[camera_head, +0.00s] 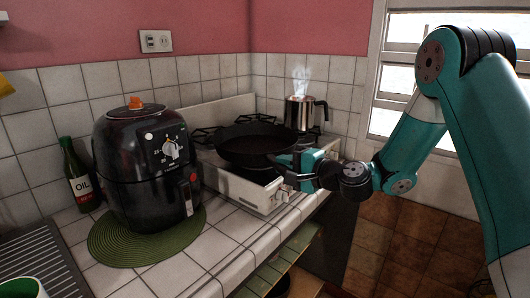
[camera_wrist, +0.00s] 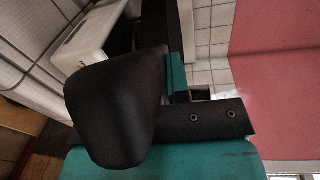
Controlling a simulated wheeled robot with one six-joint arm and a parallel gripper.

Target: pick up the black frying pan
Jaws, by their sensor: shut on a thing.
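The black frying pan (camera_head: 255,144) is over the white stove at the back of the counter. It looks level, and I cannot tell whether it touches the burner. My gripper (camera_head: 287,161) is at the pan's front right side, shut on its handle. The handle itself is mostly hidden by the gripper in the head view. In the wrist view a large dark handle (camera_wrist: 118,108) fills the middle, against a teal finger (camera_wrist: 177,74). The other finger is hidden there.
The white stove (camera_head: 248,192) also carries a steaming metal pot (camera_head: 299,113) behind the pan. A black air fryer (camera_head: 148,170) stands close on the left on a green mat (camera_head: 106,243), with an oil bottle (camera_head: 77,176) beside it. A window is at the right.

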